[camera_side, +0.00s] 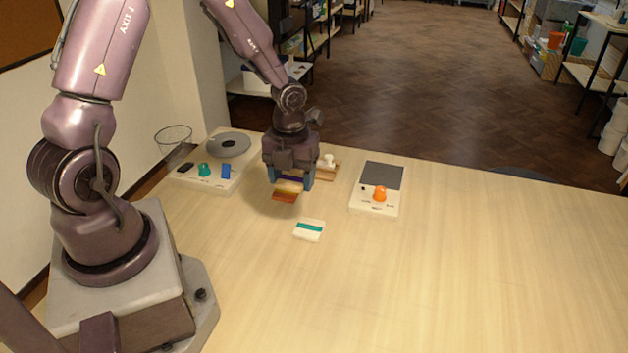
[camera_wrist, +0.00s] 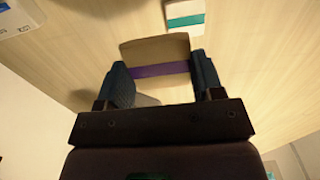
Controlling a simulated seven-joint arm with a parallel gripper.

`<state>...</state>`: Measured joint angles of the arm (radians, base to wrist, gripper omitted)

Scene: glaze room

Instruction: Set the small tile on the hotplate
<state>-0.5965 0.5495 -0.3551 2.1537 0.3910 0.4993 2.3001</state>
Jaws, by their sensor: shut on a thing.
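My gripper (camera_side: 291,181) is shut on a brownish-orange tile (camera_side: 285,197) with a purple band. The tile also shows between the fingers in the wrist view (camera_wrist: 155,50), and appears to be held above the table. A white tile with a teal band (camera_side: 309,230) lies flat on the table in front of the gripper, apart from it; it also shows at the top of the wrist view (camera_wrist: 185,17).
A second white unit with a square dark plate (camera_side: 382,175) and an orange knob stands right of the gripper. A small wooden item with a white knob (camera_side: 328,162) is partly hidden behind the gripper. A clear round vessel (camera_side: 173,136) is at far left. The table's right side is bare.

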